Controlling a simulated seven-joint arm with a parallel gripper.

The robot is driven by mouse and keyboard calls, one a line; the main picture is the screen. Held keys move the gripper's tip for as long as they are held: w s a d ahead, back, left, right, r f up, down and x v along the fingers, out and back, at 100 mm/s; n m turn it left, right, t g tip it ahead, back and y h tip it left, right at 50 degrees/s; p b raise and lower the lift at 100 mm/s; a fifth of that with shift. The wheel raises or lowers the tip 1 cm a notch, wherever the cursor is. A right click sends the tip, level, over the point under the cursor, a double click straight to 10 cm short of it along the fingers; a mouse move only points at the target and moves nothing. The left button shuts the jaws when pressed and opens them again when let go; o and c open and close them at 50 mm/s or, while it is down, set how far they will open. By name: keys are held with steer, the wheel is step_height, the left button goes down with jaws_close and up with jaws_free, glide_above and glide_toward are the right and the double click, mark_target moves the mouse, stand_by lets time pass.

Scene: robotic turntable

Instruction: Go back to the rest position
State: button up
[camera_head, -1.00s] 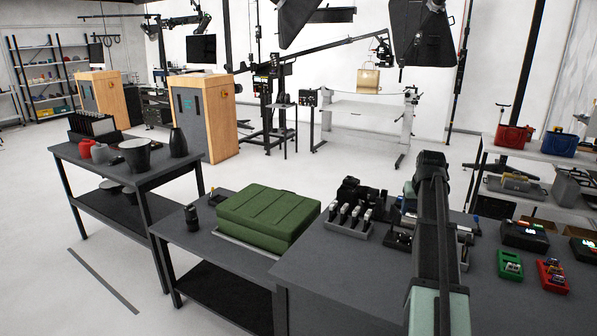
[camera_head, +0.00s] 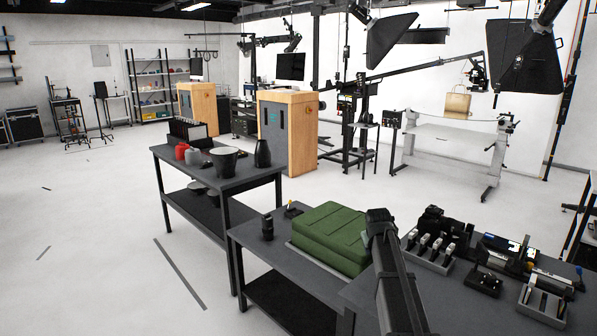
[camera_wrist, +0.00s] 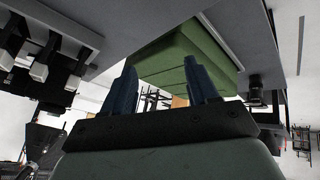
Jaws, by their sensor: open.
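My gripper (camera_wrist: 160,66) shows in the wrist view with its two dark blue fingers spread apart. Nothing is between them. In that view, which looks upside down, the green case (camera_wrist: 185,62) lies beyond the fingertips. In the head view my dark arm (camera_head: 397,285) rises from the bottom edge, in front of the right end of the green case (camera_head: 328,232). My fingers cannot be made out in the head view.
A grey bench (camera_head: 450,315) at lower right holds a tray of tools (camera_head: 428,256) and other devices. A low table (camera_head: 262,258) carries the green case and a small black cylinder (camera_head: 267,227). Another table (camera_head: 230,182) holds pots. Open floor lies to the left.

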steer(key=w+a+f+n, duration=0.2)
steer(key=a+f+n, duration=0.15)
steer(key=a, duration=0.95)
steer(key=s+a+f+y, duration=0.1)
steer(key=s+a+f, duration=0.4)
steer(key=a+f, duration=0.45)
steer(key=s+d+f+m+g, duration=0.1)
steer(key=s+d+f+g, duration=0.35)
steer(key=s+f, duration=1.15)
steer(key=s+d+f+m+g, duration=0.25)
steer(key=s+d+f, duration=0.35)
steer(key=s+f, duration=0.9)
steer(key=s+d+f+m+g, duration=0.1)
steer(key=s+f+g, duration=0.1)
steer(key=s, duration=1.3)
steer(key=s+d+f+m+g+y, duration=0.1)
steer(key=s+f+g, duration=0.2)
steer(key=s, duration=1.2)
steer(key=shift+d+f+g, duration=0.15)
steer(key=shift+f+g, duration=0.2)
steer(key=shift+g, duration=0.35)
steer(key=shift+o, duration=0.3)
